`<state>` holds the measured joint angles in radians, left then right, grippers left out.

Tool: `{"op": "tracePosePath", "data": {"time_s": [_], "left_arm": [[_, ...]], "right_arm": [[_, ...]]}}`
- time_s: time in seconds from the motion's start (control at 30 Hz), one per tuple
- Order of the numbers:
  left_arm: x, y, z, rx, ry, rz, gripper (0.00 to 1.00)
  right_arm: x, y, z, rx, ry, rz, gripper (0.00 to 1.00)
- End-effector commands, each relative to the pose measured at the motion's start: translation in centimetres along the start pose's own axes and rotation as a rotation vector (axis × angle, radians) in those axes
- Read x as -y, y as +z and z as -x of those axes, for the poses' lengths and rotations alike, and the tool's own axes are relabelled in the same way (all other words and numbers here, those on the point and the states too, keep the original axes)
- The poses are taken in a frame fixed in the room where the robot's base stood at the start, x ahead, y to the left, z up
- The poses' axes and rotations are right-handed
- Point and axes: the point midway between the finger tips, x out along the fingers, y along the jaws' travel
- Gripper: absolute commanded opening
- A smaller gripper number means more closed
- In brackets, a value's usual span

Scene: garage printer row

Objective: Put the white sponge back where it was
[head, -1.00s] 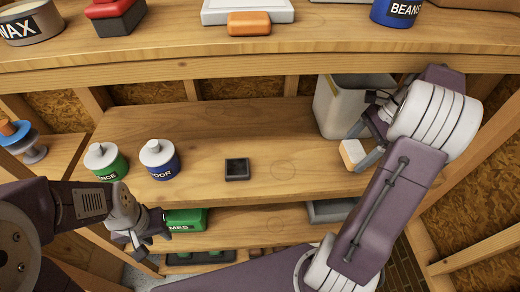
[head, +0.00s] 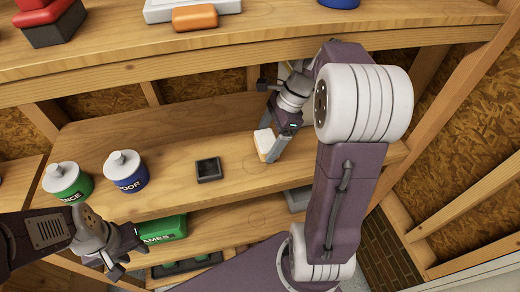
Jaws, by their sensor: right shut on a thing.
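The white sponge (head: 263,139) is a small pale block with a tan side. My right gripper (head: 274,150) is shut on it, with a grey finger along its right side. The sponge is at the middle shelf (head: 228,142), close to its surface; I cannot tell if it touches. A faint round outline shows on the wood around and below it. My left gripper (head: 127,262) is empty, its fingers apart, low at the left in front of the lower shelf.
A small black square dish (head: 208,170) lies left of the sponge. A blue canister (head: 126,172) and a green canister (head: 68,182) stand further left. A green box (head: 163,229) is on the lower shelf. The upper shelf (head: 220,60) overhangs. Bare wood surrounds the dish.

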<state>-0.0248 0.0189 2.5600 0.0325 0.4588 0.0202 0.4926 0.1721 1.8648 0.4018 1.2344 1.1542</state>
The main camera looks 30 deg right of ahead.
Motion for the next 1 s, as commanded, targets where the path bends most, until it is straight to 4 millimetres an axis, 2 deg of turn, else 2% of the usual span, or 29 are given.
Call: {"op": "tracePosePath", "data": {"time_s": [0.1, 0.23, 0.3, 0.4, 0.5, 0.83, 0.87, 0.9, 1.0], "left_arm": [[0.0, 0.0, 0.0, 0.0, 0.0, 0.0, 0.36], [0.0, 0.0, 0.0, 0.0, 0.0, 0.0, 0.36], [0.0, 0.0, 0.1, 0.0, 0.0, 0.0, 0.36], [0.0, 0.1, -0.6, 0.0, 0.0, 0.0, 0.36], [0.0, 0.1, -0.7, 0.0, 0.0, 0.0, 0.36], [0.0, 0.1, -0.7, 0.0, 0.0, 0.0, 0.36], [0.0, 0.1, -0.7, 0.0, 0.0, 0.0, 0.36], [0.0, 0.1, -0.7, 0.0, 0.0, 0.0, 0.36], [0.0, 0.1, -0.7, 0.0, 0.0, 0.0, 0.36]], "right_arm": [[0.0, 1.0, -0.4, -0.001, 0.0, 0.001, 0.49], [0.0, 1.2, -0.5, 0.0, 0.0, 0.0, 0.49], [0.0, 2.1, -0.9, 0.0, 0.002, 0.003, 0.49], [-0.1, 1.2, -3.0, 0.001, 0.003, -0.003, 0.49], [-0.1, 0.7, -4.0, 0.001, 0.002, -0.003, 0.49], [0.0, 0.6, -4.3, 0.0, 0.0, -0.001, 0.49], [0.0, 0.6, -4.2, 0.0, 0.0, -0.001, 0.87], [0.0, 0.6, -4.2, 0.0, 0.0, -0.001, 0.98], [0.0, 0.6, -4.2, 0.0, 0.0, -0.001, 1.0]]}}
